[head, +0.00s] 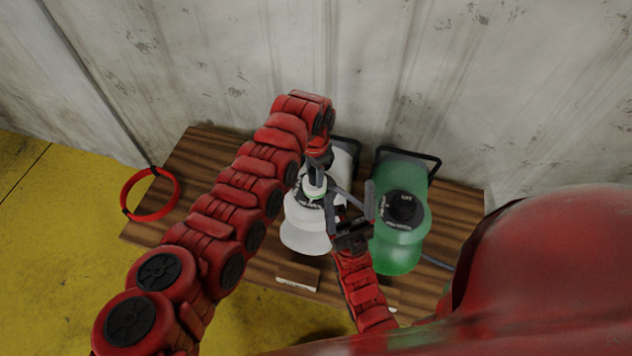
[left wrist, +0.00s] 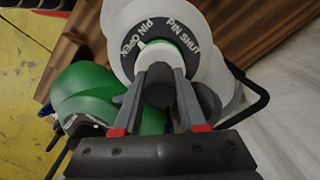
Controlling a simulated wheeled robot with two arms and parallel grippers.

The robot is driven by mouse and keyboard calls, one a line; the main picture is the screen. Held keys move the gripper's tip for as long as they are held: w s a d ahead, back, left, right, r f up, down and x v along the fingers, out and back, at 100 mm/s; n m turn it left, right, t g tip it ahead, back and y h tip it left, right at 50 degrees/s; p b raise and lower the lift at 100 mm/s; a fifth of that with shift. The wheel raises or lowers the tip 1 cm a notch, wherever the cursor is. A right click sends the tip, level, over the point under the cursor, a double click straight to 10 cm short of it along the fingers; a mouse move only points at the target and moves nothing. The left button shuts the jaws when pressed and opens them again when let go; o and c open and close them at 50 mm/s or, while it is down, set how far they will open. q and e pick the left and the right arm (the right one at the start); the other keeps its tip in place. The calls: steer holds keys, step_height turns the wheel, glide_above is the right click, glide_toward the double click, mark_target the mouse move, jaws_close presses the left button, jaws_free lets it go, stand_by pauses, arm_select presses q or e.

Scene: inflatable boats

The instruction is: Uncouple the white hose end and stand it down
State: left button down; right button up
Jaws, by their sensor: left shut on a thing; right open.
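A white pump body (head: 306,237) stands on the wooden table, with a black collar marked PIN OPEN and PIN SHUT (left wrist: 128,42) in the left wrist view. The white hose end (head: 313,188), with a green ring, is at the top of that collar. My left gripper (head: 317,172) comes down from above and is shut on the hose end; its fingers (left wrist: 160,88) close on a dark round part there. Whether the hose end is still seated in the collar is hard to tell. My right gripper (head: 352,193) is open, just right of the hose end.
A green pump body (head: 398,250) with a black cap stands close on the right; it also shows in the left wrist view (left wrist: 88,92). A red ring (head: 150,194) is at the table's left edge. A pale label (head: 298,276) is at the front. The wall is close behind.

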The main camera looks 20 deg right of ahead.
arm_select(q)
steer(key=shift+f+n, duration=0.15)
steer(key=shift+n, duration=1.05)
steer(key=shift+r, duration=0.9)
step_height(320, 180, up, 2)
steer(key=shift+r+p, duration=0.1)
steer(key=shift+p, duration=0.45)
step_height(320, 180, up, 2)
steer(key=shift+w, duration=0.1)
